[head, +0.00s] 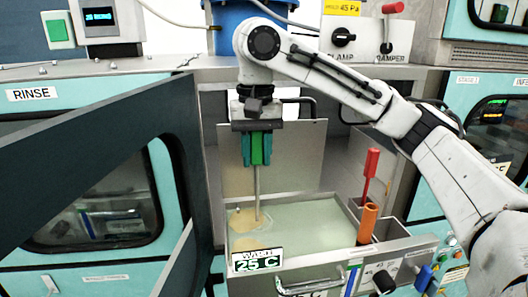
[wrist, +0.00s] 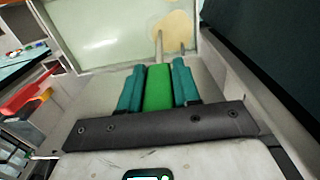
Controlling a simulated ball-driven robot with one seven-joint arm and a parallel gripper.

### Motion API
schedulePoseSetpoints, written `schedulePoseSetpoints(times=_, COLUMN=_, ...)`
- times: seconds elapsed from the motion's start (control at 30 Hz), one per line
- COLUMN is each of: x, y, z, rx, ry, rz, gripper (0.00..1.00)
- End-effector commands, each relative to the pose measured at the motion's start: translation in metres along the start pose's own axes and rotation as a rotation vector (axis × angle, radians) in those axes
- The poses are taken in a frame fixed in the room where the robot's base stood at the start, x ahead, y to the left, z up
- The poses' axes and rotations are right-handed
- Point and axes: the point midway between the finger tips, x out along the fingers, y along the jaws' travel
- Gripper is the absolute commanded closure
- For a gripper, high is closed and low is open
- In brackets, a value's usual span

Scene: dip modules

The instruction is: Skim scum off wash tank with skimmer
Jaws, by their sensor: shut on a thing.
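My gripper (head: 257,160) is shut on the green handle of the skimmer (head: 257,148), above the wash tank. Its thin metal shaft points down into the pale, cloudy liquid at the left of the tank (head: 310,248); its lower end is hard to make out. A tan scum patch (head: 241,219) floats around the shaft's lower end, and another tan area shows nearer the front left. In the wrist view the green handle (wrist: 158,88) sits between the two teal fingers, and the scum (wrist: 175,35) lies beyond it by the tank's edge.
An orange holder (head: 368,222) with a red-handled tool (head: 371,165) stands at the tank's right. A dark open door (head: 100,140) stands close on the left. A "WASH 25 C" sign (head: 258,260) hangs on the front rim. A metal panel rises behind the tank.

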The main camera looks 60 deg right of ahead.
Motion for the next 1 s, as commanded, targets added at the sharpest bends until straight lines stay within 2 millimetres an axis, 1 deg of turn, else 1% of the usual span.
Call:
schedulePoseSetpoints(times=0.3, x=0.000, y=-0.018, z=0.000, rx=-0.001, ry=0.001, rz=0.000, gripper=0.93)
schedulePoseSetpoints(times=0.5, x=0.000, y=-0.025, z=0.000, rx=0.000, ry=0.001, rz=0.000, gripper=0.93)
schedulePoseSetpoints(times=0.83, x=0.000, y=-0.026, z=0.000, rx=0.000, ry=0.001, rz=0.000, gripper=0.93)
schedulePoseSetpoints(times=1.0, x=0.000, y=-0.026, z=0.006, rx=-0.001, ry=0.001, rz=0.000, gripper=0.93)
